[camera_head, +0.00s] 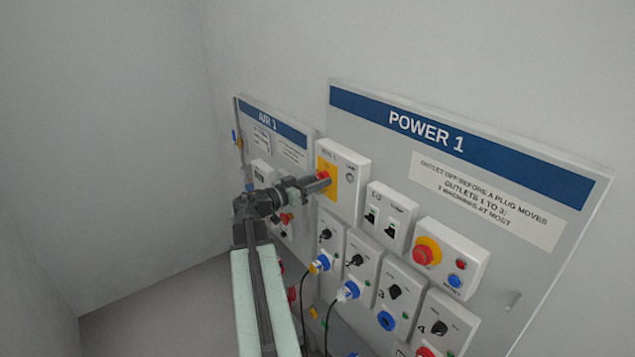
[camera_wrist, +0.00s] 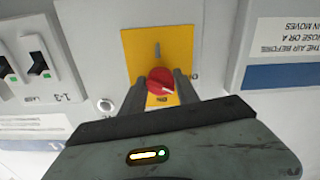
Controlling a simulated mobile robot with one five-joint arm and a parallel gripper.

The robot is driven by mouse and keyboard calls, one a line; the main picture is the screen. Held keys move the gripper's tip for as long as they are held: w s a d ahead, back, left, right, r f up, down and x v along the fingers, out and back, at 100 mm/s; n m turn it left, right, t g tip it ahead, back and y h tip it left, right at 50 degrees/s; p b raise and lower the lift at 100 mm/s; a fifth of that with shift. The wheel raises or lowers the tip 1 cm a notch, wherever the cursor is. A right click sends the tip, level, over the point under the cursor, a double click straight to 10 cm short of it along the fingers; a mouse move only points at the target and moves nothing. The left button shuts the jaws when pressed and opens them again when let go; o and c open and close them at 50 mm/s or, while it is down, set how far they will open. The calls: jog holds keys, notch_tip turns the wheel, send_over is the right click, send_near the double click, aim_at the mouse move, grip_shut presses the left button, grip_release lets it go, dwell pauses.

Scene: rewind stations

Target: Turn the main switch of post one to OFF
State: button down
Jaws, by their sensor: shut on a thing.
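The main switch is a red rotary knob (camera_head: 323,176) on a yellow plate (camera_head: 333,187), on a grey box at the upper left of the POWER 1 board. My gripper (camera_head: 321,181) reaches it from the left in the head view. In the wrist view, which shows the board upside down, my gripper (camera_wrist: 160,88) has one finger on each side of the red knob (camera_wrist: 158,76) and is shut on it. A pale line on the knob points to the lower right there.
Right of the switch box are two black rocker switches (camera_head: 381,217) and a red emergency button (camera_head: 426,251) on a yellow collar. Below are outlet boxes with black knobs and blue plugs (camera_head: 347,291). The AIR 1 board (camera_head: 272,121) stands left, partly behind my arm.

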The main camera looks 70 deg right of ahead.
jog(key=shift+n, duration=2.9)
jog(key=c, duration=0.9)
grip_release()
jog(key=v, duration=0.8)
